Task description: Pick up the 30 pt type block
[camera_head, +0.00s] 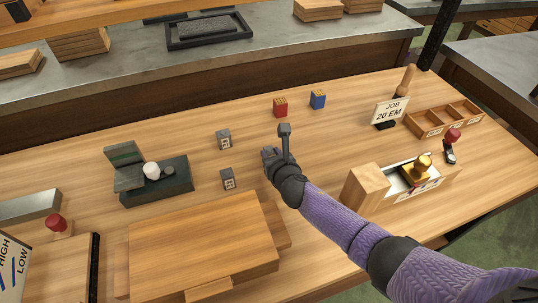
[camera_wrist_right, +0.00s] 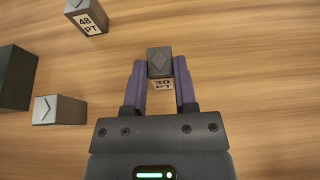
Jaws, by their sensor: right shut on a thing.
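The 30 pt type block (camera_wrist_right: 160,62) is a small dark grey block with a diamond mark on top and a pale label reading 30 on its side. My right gripper (camera_wrist_right: 160,84) is shut on it, one purple finger on each side. In the head view the grey block (camera_head: 285,130) shows at the tip of my right gripper (camera_head: 279,150). I cannot tell how far it is above the table. A 48 PT block (camera_wrist_right: 88,18) and another grey block (camera_wrist_right: 58,109) stand to the left in the wrist view. My left gripper is not in view.
Two grey blocks (camera_head: 223,139) (camera_head: 228,179) stand left of my right gripper. A red block (camera_head: 280,107) and a blue block (camera_head: 318,99) stand behind it. A dark green box (camera_head: 155,182) is left. A JOB 20 EM sign (camera_head: 389,111) and wooden tray (camera_head: 443,119) are right.

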